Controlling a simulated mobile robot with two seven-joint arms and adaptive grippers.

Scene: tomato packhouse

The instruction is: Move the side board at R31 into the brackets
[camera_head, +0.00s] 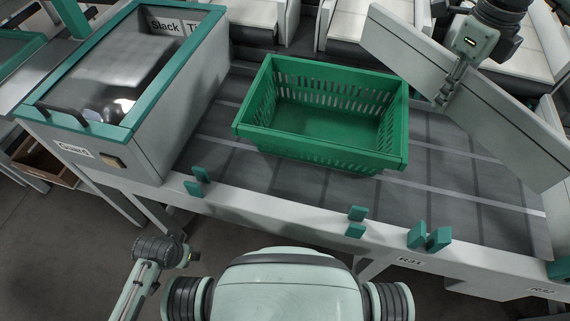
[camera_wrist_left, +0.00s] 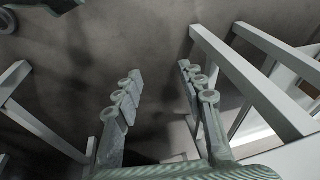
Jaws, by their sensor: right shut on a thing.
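The side board (camera_head: 505,122) is a long grey plank with a dark line along it. It is held tilted above the right part of the belt, sloping down to the right. My right gripper (camera_head: 449,87) is shut on its upper edge. My left gripper (camera_wrist_left: 160,74) is open and empty over the floor in the left wrist view.
A green slotted crate (camera_head: 248,128) stands empty on the dark belt (camera_head: 455,165), left of the board. A teal-framed guard box (camera_head: 190,105) covers the belt's left end. White frame legs (camera_wrist_left: 245,75) are near my left gripper.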

